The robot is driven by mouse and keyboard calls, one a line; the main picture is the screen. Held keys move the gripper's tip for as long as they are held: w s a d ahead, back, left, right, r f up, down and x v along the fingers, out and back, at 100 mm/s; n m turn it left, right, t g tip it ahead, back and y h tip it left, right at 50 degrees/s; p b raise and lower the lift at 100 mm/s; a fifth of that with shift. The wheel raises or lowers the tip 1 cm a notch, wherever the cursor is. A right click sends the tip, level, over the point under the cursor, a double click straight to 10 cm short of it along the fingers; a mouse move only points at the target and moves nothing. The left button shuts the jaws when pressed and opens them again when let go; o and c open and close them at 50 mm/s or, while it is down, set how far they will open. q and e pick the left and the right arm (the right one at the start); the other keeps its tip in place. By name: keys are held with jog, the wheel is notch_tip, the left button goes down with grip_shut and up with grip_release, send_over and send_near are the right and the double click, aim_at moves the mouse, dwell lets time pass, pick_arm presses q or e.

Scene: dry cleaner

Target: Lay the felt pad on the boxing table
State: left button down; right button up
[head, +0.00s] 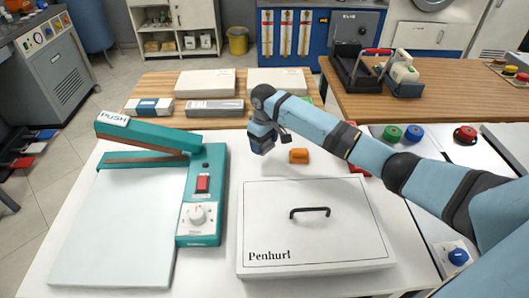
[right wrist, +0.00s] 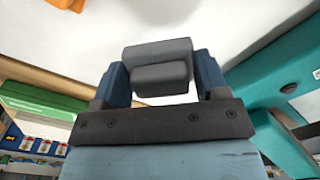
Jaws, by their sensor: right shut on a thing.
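My right gripper (head: 262,146) hangs above the white table (head: 225,268), near its back edge. In the right wrist view its two blue fingers (right wrist: 160,72) are shut on a dark grey, soft-edged block (right wrist: 158,52), which looks like the felt pad. In the head view the held pad is mostly hidden by the gripper. Which surface is the boxing table is not labelled; boxes lie on the wooden table (head: 148,88) behind the white one. My left gripper is not in view.
A teal sealer (head: 203,190) stands at the left of the white table. A white lidded case (head: 315,240) marked Penhurl lies at front right. An orange block (head: 299,156) sits just right of my gripper. Red, green and blue round items (head: 413,133) lie further right.

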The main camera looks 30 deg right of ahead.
aim_at(264, 158)
jog(key=shift+f, duration=2.15)
jog(key=o, duration=0.9)
jog(key=shift+f, duration=0.1)
notch_tip(264, 158, up, 12)
jog(key=shift+r+p, duration=0.2)
jog(key=shift+p, duration=0.2)
jog(key=shift+f, duration=0.1)
